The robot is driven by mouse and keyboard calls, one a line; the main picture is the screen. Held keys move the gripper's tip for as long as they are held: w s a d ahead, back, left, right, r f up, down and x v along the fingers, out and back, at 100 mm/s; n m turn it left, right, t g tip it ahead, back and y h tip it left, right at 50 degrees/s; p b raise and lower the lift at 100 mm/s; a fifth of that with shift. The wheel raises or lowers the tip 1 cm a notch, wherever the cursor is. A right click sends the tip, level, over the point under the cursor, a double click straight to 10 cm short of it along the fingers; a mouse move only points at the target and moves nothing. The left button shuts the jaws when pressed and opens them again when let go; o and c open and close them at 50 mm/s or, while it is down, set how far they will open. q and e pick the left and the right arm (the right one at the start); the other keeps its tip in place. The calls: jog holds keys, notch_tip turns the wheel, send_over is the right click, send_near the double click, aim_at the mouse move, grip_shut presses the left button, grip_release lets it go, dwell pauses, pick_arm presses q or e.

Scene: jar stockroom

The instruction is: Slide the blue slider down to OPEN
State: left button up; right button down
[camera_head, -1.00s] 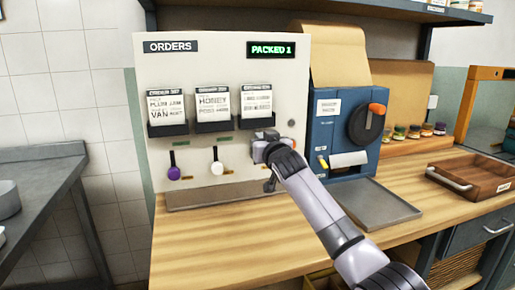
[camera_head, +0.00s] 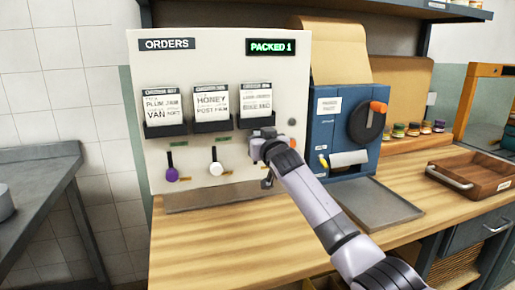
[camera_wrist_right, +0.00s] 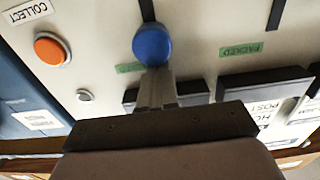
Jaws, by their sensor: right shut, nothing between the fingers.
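The blue slider knob (camera_wrist_right: 152,44) shows in the wrist view, near the end of a dark slot on the pale orders panel (camera_head: 150,90). It sits beside green labels, one reading PACKED (camera_wrist_right: 241,50). This view is upside down. My right gripper (camera_wrist_right: 156,82) is shut and empty, with its fingertips right at the knob's edge on the card-holder side; I cannot tell whether they touch it. In the head view my right gripper (camera_head: 258,147) is at the panel's lower right and hides the blue knob. My left gripper is not in view.
A purple knob (camera_head: 172,174) and a white knob (camera_head: 216,168) hang on slots to the left. Card holders (camera_head: 256,122) jut out above. An orange button (camera_wrist_right: 52,49) is close beside the slider. A blue machine (camera_head: 330,135) stands right of the panel.

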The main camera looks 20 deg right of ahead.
pick_arm(q)
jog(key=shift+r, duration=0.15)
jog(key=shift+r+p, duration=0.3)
jog(key=shift+p, duration=0.2)
pick_arm(e)
jog(key=shift+s, duration=0.3)
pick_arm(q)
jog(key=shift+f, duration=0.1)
pick_arm(e)
jog(key=shift+f, duration=0.2)
jog(key=shift+f+b, duration=1.7)
jog(key=shift+f, duration=0.85)
pick_arm(q)
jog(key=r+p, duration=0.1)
jog(key=p, duration=0.2)
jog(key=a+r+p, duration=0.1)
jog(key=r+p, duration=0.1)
jog(key=p, duration=0.2)
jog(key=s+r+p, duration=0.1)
jog(key=p, duration=0.2)
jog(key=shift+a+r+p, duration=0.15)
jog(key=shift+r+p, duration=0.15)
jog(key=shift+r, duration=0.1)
pick_arm(e)
jog(key=s+r, duration=0.1)
jog(key=s, duration=0.9)
jog(key=shift+d+r, duration=0.15)
jog(key=shift+r, duration=0.1)
